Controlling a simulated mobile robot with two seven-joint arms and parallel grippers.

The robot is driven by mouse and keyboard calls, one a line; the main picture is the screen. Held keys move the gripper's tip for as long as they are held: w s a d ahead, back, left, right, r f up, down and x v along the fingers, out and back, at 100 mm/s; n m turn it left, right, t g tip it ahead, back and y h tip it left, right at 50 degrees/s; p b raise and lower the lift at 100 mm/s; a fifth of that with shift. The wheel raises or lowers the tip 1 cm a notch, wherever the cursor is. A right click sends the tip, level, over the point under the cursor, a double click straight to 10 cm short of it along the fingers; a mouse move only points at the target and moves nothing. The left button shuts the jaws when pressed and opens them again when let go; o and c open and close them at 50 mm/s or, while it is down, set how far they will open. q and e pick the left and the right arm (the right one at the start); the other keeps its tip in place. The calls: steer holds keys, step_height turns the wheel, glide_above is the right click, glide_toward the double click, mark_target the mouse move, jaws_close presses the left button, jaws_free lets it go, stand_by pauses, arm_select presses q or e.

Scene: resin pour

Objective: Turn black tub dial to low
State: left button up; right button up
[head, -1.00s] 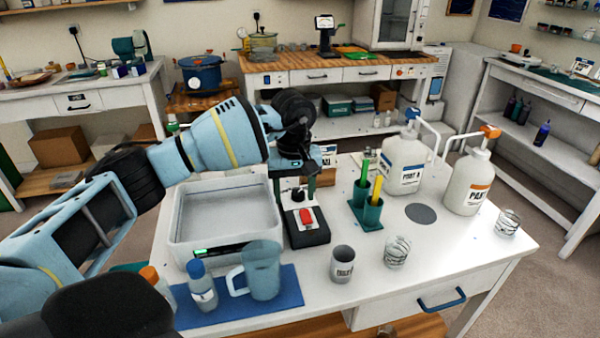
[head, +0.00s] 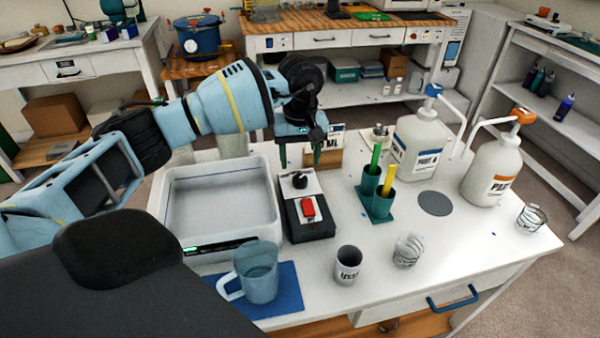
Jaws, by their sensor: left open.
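The black dial (head: 299,181) is a round knob on the pale top of a black control box (head: 312,229), beside a red switch (head: 309,208). The box stands on the white bench, right of a pale rectangular tub (head: 167,198). My left gripper (head: 300,154) points down with its two dark green fingers apart and empty. In the picture the fingertips are just above the dial, and they do not appear to touch it. The dial's setting is too small to read. My right gripper is not in view.
A green holder (head: 377,207) with green and yellow sticks stands right of the box, with two pump bottles (head: 420,148) (head: 493,172) beyond. A blue pitcher (head: 258,273) on a blue mat and a grey cup (head: 347,265) stand in front. The bench (head: 455,240) has free room at front right.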

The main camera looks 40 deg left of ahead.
mark_target(300, 178)
arm_select(q)
step_height(300, 178, down, 6)
steer(key=shift+r, duration=0.15)
stand_by(0.3)
steer(key=c, duration=1)
